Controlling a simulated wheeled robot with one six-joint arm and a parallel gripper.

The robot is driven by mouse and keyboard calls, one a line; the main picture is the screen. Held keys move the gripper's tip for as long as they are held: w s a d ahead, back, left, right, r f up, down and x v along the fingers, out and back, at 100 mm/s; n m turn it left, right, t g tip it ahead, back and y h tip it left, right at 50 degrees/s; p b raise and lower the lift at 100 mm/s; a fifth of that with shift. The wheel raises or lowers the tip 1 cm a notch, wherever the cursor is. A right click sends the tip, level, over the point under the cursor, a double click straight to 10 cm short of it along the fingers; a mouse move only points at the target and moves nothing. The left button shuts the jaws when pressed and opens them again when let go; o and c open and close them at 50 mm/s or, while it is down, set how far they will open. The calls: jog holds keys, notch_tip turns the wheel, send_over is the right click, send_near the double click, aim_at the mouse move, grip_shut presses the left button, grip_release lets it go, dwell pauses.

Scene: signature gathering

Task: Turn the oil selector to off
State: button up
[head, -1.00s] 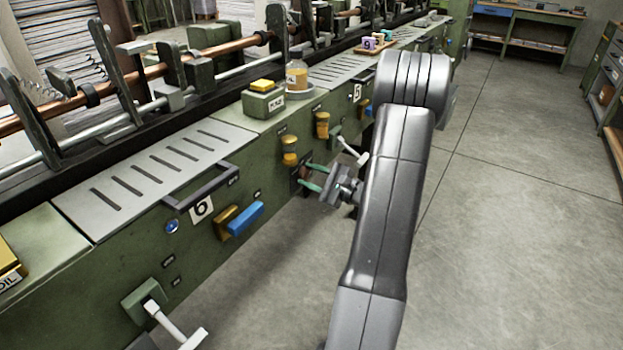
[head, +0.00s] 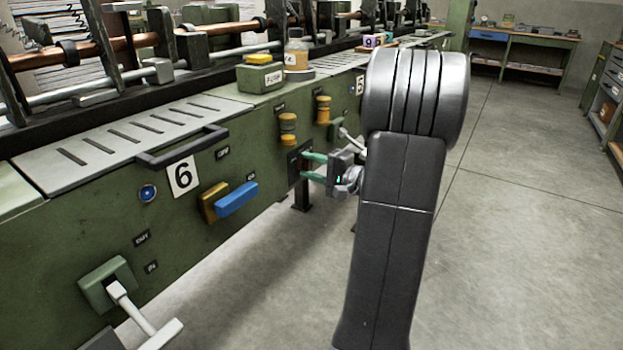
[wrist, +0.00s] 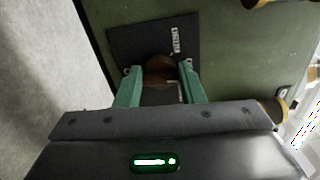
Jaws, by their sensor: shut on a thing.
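My gripper (head: 304,165) reaches the side of the green machine, with its green fingers against a dark square plate (head: 294,163). In the wrist view a round brown knob (wrist: 160,69) sits on the dark plate (wrist: 122,42), between the two fingers. The fingers are shut on its sides. A small white label (wrist: 176,40) is on the plate, too blurred to read. In the head view the knob is hidden behind the fingers, and I cannot tell which setting it points to.
Yellow knobs (head: 287,129) stick out above the plate. A white-handled lever (head: 352,141) is just right of my gripper. A blue handle (head: 237,200) and another lever (head: 140,315) stick out to the left. The floor (head: 520,250) at right is clear.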

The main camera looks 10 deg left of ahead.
jog(key=shift+n+b, duration=0.5)
jog(key=o, duration=1)
jog(key=shift+c, duration=0.2)
jog(key=shift+d, duration=0.1)
jog(key=p+v, duration=0.3)
jog(key=v, duration=1)
jog(key=shift+s+d, duration=0.15)
jog(key=shift+d, duration=0.15)
